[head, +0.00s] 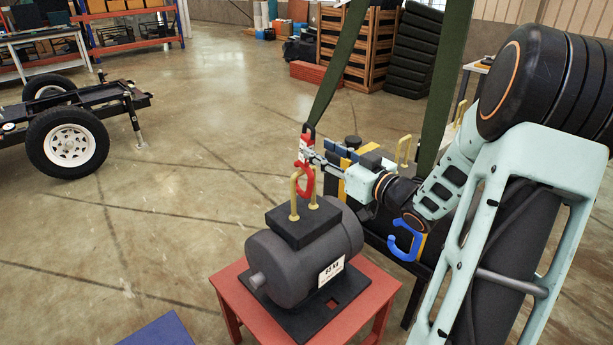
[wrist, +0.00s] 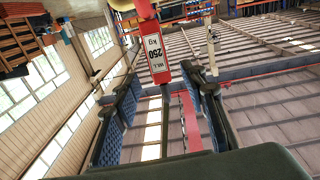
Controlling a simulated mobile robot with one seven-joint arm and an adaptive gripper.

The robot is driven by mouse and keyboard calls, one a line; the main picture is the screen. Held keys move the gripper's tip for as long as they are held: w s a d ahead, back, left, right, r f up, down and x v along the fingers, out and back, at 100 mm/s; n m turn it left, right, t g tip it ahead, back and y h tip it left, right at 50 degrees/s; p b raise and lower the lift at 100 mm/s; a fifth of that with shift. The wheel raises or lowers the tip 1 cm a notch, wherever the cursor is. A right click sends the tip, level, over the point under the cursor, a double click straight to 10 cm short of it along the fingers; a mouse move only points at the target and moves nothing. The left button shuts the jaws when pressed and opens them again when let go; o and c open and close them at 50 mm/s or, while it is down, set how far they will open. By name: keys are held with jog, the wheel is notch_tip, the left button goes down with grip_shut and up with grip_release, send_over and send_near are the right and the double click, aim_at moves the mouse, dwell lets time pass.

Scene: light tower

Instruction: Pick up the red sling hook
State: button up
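The red sling hook (head: 305,185) hangs at the end of a green strap, directly above the grey motor (head: 300,262). It overlaps the motor's yellow lifting handle (head: 294,197) in the head view; I cannot tell whether they touch. Its red body with the white "WLL 250 kg" label also shows in the wrist view (wrist: 156,55). My gripper (head: 309,154) is level with the upper part of the hook body. In the wrist view its two blue-padded fingers (wrist: 160,82) are apart, with the label at their tips. The hook's curved lower part is not clear in the wrist view.
The motor stands on a red table (head: 231,288). A dark bench with yellow handles stands behind my gripper. A wheeled trailer frame (head: 70,140) is at left, with open floor between.

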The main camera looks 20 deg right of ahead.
aim_at(304, 140)
jog(key=shift+f, duration=0.3)
jog(key=x, duration=0.3)
jog(key=b+x, duration=0.1)
jog(key=x, duration=0.3)
jog(key=shift+w+r, duration=0.15)
jog(key=shift+r, duration=0.05)
grip_shut()
jog(key=shift+r, duration=0.2)
